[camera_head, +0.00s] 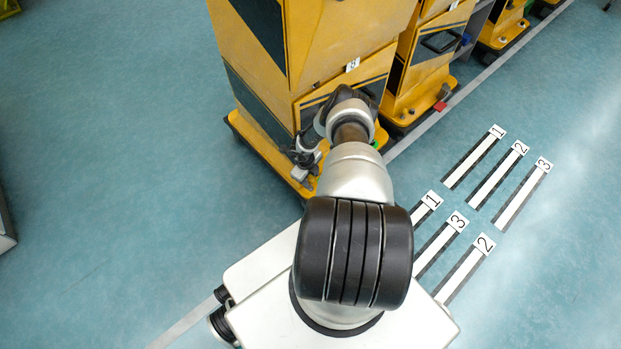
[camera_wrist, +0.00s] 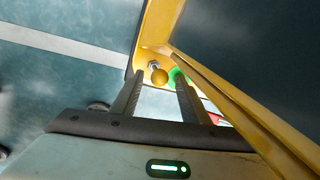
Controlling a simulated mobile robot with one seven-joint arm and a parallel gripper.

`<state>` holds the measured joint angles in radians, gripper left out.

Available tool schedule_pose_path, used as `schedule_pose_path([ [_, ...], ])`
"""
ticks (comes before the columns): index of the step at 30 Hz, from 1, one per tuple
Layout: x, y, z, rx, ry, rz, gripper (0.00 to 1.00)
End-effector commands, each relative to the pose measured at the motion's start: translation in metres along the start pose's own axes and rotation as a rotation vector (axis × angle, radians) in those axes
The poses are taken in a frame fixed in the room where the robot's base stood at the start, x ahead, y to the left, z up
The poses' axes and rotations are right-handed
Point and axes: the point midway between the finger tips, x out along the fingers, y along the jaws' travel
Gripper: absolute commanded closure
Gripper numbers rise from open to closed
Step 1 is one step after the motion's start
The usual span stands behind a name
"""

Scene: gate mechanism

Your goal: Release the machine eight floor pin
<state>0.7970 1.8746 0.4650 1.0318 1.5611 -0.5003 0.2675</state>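The yellow machine (camera_head: 335,105) with a small number label (camera_head: 352,64), which looks like an 8, stands at the top centre in the head view. My gripper (camera_head: 305,165) is low beside its front base corner. In the wrist view, a gold ball knob (camera_wrist: 159,76) on a short metal stem sits at the corner of the yellow base frame (camera_wrist: 146,45). My gripper (camera_wrist: 160,86) is open, with one finger on each side of the knob as seen. A gap shows on both sides of it. I cannot tell how deep the knob lies between the fingertips.
A green part (camera_wrist: 178,74) shows right behind the right fingertip. A yellow rail (camera_wrist: 235,100) runs close along the right finger. More yellow machines (camera_head: 425,65) stand to the right, one with a red floor-level tab (camera_head: 440,106). Open floor (camera_head: 110,150) lies to the left.

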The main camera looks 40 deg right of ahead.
Motion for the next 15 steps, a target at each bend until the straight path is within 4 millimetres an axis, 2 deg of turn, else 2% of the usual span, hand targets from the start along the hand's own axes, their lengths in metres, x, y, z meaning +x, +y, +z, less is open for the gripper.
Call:
schedule_pose_path([
  [8,-0.004,-0.001,0.000,-0.001,0.000,0.000,0.59],
  [11,-0.016,-0.001,0.000,-0.002,-0.001,0.000,0.59],
  [15,-0.047,-0.002,0.001,-0.004,-0.002,-0.001,0.59],
])
